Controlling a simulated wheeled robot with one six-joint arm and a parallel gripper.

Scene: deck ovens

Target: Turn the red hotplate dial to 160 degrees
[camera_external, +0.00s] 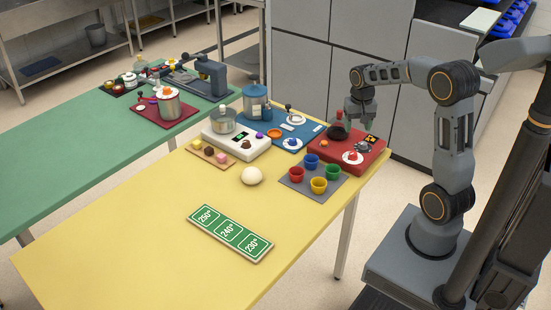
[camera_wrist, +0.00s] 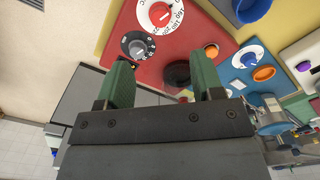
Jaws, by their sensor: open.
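The red hotplate unit (camera_external: 322,152) sits at the far right corner of the yellow table. Its white dial with a red centre (camera_external: 352,157) is on the front part of the panel. My gripper (camera_external: 360,124) hangs above the back of the red unit. In the wrist view my gripper (camera_wrist: 163,75) is open and empty, apart from both dials.
A dark round-bodied vessel (camera_external: 338,131) stands on the red unit beside my gripper. A grey mat (camera_external: 296,182) with several coloured cups lies in front. A blue unit (camera_external: 289,143) stands to the left. A green temperature sign (camera_external: 230,233) lies on otherwise clear front table (camera_external: 150,240).

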